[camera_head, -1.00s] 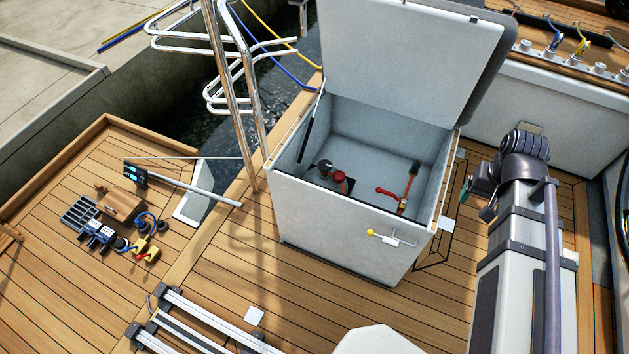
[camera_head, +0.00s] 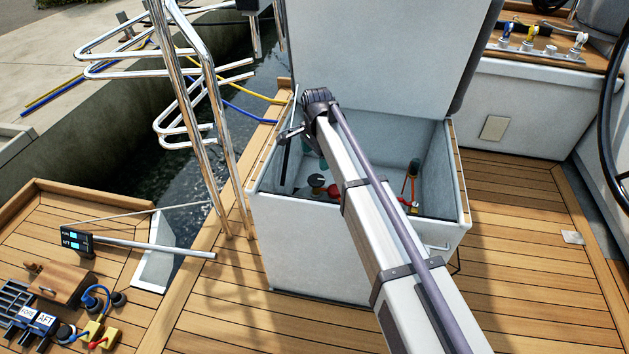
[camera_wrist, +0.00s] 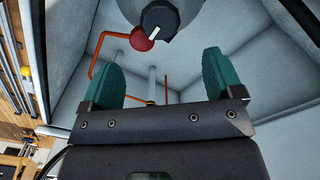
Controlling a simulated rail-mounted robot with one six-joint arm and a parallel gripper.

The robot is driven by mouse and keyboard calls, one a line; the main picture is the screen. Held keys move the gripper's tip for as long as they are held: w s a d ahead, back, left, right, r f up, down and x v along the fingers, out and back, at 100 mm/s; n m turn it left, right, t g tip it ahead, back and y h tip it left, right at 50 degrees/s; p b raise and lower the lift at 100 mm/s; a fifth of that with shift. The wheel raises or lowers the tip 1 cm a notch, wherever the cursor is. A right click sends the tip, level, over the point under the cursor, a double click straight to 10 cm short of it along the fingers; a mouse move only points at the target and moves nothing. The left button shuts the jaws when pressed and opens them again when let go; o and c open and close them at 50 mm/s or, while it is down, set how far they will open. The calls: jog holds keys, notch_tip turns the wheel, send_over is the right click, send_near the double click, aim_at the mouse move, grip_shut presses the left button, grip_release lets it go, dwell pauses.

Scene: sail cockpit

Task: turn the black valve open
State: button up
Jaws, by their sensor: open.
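The black valve (camera_wrist: 160,18) is a round dark knob with a white pointer mark, at the top of the wrist view. In the head view it shows as a small dark knob (camera_head: 317,181) inside the open locker (camera_head: 266,222), left of my arm. My gripper (camera_wrist: 168,66) is open, its two teal fingers spread apart with nothing between them. The knob lies beyond the fingertips, apart from them. In the head view my arm reaches over the locker and hides part of its inside, and the gripper is mostly hidden.
A red knob (camera_wrist: 142,40) sits close beside the black valve, with an orange-red pipe (camera_wrist: 100,50) to its left. The raised locker lid (camera_head: 385,50) stands behind my arm. Steel rails (camera_head: 205,120) rise to the left. The locker walls bound the space.

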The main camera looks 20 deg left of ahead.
aim_at(316, 178)
notch_tip(316, 178, down, 10)
jog(key=b, duration=0.8)
jog(key=shift+r, duration=0.35)
jog(key=shift+c, duration=0.5)
jog(key=c, duration=0.8)
